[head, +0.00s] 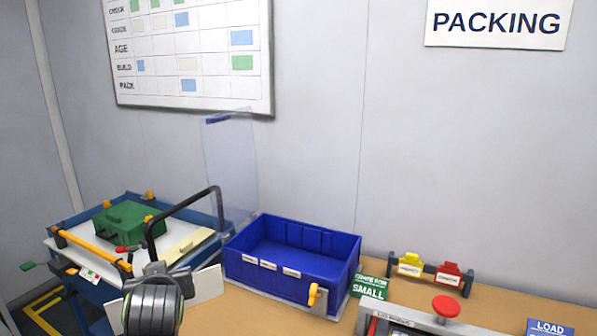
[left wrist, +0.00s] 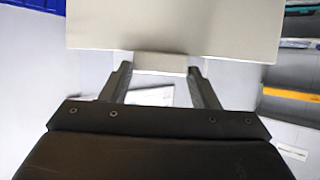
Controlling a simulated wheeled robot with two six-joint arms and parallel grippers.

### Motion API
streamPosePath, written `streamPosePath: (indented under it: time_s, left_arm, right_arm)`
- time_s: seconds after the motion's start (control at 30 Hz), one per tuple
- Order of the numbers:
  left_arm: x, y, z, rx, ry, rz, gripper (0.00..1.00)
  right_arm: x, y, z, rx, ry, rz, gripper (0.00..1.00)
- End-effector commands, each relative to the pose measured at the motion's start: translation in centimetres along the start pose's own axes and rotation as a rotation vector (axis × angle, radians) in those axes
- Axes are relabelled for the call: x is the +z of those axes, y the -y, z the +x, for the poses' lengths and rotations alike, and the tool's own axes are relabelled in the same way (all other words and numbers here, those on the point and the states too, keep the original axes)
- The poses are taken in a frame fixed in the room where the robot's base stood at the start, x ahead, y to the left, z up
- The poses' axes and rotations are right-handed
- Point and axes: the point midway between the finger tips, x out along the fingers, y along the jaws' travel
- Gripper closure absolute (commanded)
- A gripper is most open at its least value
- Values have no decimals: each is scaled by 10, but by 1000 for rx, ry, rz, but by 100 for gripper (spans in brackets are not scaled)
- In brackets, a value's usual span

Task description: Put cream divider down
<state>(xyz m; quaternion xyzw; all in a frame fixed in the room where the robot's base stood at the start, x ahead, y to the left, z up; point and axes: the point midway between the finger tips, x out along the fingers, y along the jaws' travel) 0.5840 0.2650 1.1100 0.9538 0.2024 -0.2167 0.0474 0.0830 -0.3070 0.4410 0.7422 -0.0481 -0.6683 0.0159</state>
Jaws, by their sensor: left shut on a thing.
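My left gripper (left wrist: 160,70) is shut on the small tab of the cream divider (left wrist: 172,25), a flat pale panel that spreads beyond the fingertips in the left wrist view. In the head view my left gripper (head: 154,271) is at the lower left, and the divider (head: 207,286) shows behind it as a pale panel, partly hidden by my wrist. It appears held in front of the blue bin (head: 330,289), left of its front wall. I cannot tell whether its lower edge touches anything. My right gripper is not in view.
The blue bin looks empty inside. A blue-framed cart (head: 57,242) at left carries a green block (head: 125,222) and a black handle arches over it. A clear panel (head: 230,170) stands behind the bin. A red-button device (head: 446,306) and a yellow-and-red holder (head: 428,270) are at right.

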Motion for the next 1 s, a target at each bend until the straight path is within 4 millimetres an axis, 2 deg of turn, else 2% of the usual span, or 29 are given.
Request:
streamPosePath:
  time_s: [0.03,0.2,0.4,0.57,1.0]
  left_arm:
    - [0,-7,-15,66,-5,25,99]
    - [1,-25,-59,251,-6,119,99]
    - [2,-33,-89,360,-2,175,99]
    - [3,-34,-95,379,0,186,99]
    - [3,-34,-94,377,2,184,99]
  right_arm:
    - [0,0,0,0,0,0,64]
    - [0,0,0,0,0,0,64]
    - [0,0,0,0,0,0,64]
    - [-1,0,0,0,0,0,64]
    - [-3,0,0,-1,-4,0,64]
